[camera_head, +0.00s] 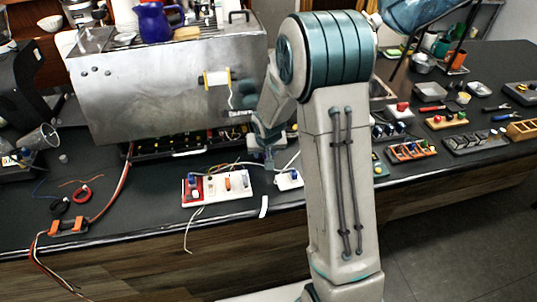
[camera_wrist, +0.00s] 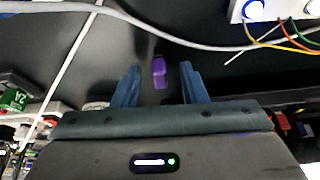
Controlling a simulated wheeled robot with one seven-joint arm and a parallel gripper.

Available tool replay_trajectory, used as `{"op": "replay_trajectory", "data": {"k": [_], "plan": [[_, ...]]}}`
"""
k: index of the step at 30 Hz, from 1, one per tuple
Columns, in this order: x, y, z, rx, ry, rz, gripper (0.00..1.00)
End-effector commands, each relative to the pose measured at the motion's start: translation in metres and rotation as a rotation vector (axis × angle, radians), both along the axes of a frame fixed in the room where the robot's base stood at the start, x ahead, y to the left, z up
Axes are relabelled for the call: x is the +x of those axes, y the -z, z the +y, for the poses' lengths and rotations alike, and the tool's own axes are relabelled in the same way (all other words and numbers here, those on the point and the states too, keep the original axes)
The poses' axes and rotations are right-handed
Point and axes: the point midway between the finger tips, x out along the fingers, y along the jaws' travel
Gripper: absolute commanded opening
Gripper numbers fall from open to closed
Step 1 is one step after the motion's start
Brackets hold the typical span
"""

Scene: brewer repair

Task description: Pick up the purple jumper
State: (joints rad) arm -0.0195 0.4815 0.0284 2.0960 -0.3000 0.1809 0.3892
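The purple jumper (camera_wrist: 159,72) is a small block lying on the dark worktop in the wrist view. My gripper (camera_wrist: 160,67) is open, with one blue finger on each side of the jumper and a visible gap to both. I cannot tell how far the fingertips are above the worktop. In the head view my gripper (camera_head: 268,158) points down at the worktop in front of the metal brewer, just right of the red and white board. The jumper cannot be made out in the head view.
The red and white board (camera_head: 218,188) with loose wires is close to my gripper. A white cable (camera_wrist: 190,44) runs past the jumper. The metal brewer (camera_head: 165,85) stands behind. Boards with several coloured parts (camera_head: 410,151) lie to the right.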

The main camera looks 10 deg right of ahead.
Motion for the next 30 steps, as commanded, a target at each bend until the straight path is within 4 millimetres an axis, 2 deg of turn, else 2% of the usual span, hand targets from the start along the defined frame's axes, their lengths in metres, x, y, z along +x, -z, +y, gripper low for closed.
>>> {"op": "replay_trajectory", "data": {"k": [4, 5, 6, 9, 23, 26, 30], "plan": [[0.000, 0.000, 0.000, 0.000, 0.000, 0.000, 0.39], [0.000, 0.000, 0.000, 0.000, 0.000, 0.000, 0.34], [0.000, 0.000, 0.000, 0.000, 0.000, 0.000, 0.22], [0.000, 0.000, 0.000, 0.000, 0.000, 0.000, 0.00], [0.000, -0.005, 0.000, 0.000, 0.000, -0.001, 0.00], [0.001, -0.013, 0.000, 0.000, 0.000, -0.004, 0.00], [0.001, -0.034, 0.000, 0.001, 0.001, -0.007, 0.00]]}}
